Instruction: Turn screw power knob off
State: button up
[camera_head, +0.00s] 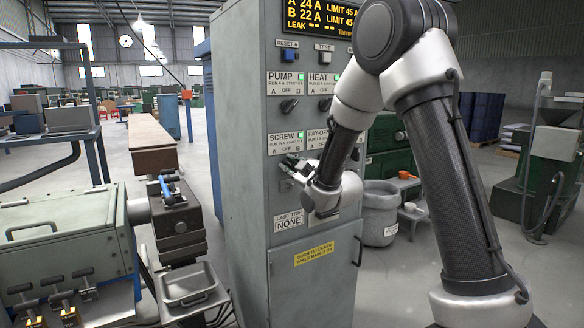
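The grey control cabinet (240,110) stands in the middle. Its SCREW label (284,143), marked A, OFF and B, is at mid height on the left of the panel, with a lit green lamp (300,134) above it. My gripper (289,168) is right below this label, at the place of the screw knob. The gripper covers the knob, so its turn position and any contact cannot be made out. The fingers are too small and overlapped to show whether they are open or shut.
The pump knob (289,105) and heat knob (325,104) sit above. A PAY-OFF label (317,139) is right of SCREW, partly behind my arm. A lit display (318,16) tops the panel. A green machine (70,250) with a metal tray (188,287) stands close on the left.

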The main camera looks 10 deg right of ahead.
grip_shut()
jog(key=shift+m, duration=0.3)
jog(key=m, duration=0.4)
jog(key=shift+d, duration=0.1)
jog(key=shift+m, duration=2.1)
jog(key=shift+o, duration=2.4)
grip_release()
